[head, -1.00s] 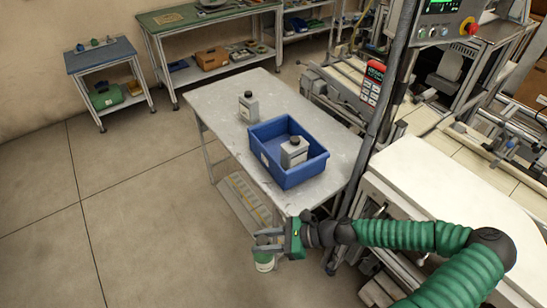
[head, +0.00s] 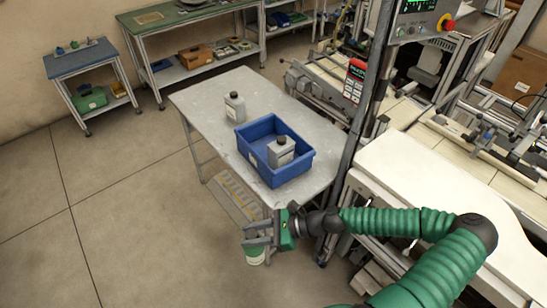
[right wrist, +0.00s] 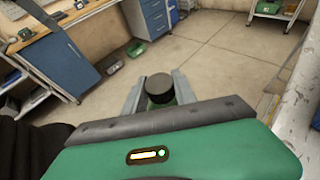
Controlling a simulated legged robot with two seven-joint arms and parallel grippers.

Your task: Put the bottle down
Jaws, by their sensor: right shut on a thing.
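My right gripper (head: 258,238) is shut on a bottle (head: 255,257) and holds it in the air over the floor, just off the table's near end. In the head view the bottle's pale and green lower part shows below the fingers. In the right wrist view its black cap (right wrist: 160,86) sits between the two fingers of the gripper (right wrist: 158,97). A grey bottle with a black cap (head: 235,108) stands upright on the grey table (head: 190,98). Another grey bottle (head: 280,153) stands in the blue bin (head: 268,176) on that table. My left gripper is not in view.
A grey post (head: 361,120) and a white-topped machine surface (head: 430,185) stand to the right. A small blue-topped table (head: 80,57) and a green-topped bench (head: 170,20) are at the back. The left floor is open.

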